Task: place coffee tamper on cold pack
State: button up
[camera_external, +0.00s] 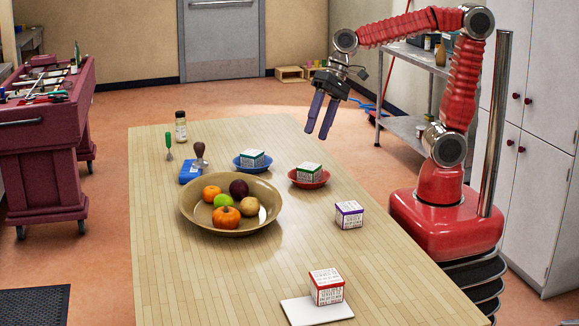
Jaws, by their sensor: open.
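A coffee tamper (200,152) with a dark brown knob handle stands upright near the far left of the wooden table. A blue cold pack (188,174) lies flat right beside it, on the near left side. The tamper's base overlaps the pack's far right end in this view, and I cannot tell whether it rests on the pack or on the table behind it. My gripper (317,133) is open and empty, its fingers pointing down above the table's far right side, well to the right of the tamper.
A tan bowl of fruit (188,209) stands just in front of the cold pack. A jar (181,127) and a green-handled tool (168,145) stand behind and left. Boxes sit on a blue plate (240,165) and a red plate (322,182). The near left table is clear.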

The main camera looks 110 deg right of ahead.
jog(key=s+a+f+n+h, duration=0.1)
jog(key=s+f+n+h, duration=0.1)
jog(key=s+n, duration=0.9)
jog(key=s+h, duration=0.1)
jog(key=s, duration=0.2)
jog(key=shift+f+t, duration=0.2)
jog(key=shift+t, duration=0.2)
jog(key=shift+o, duration=0.4)
jog(key=shift+a, duration=0.1)
dwell(0.9)
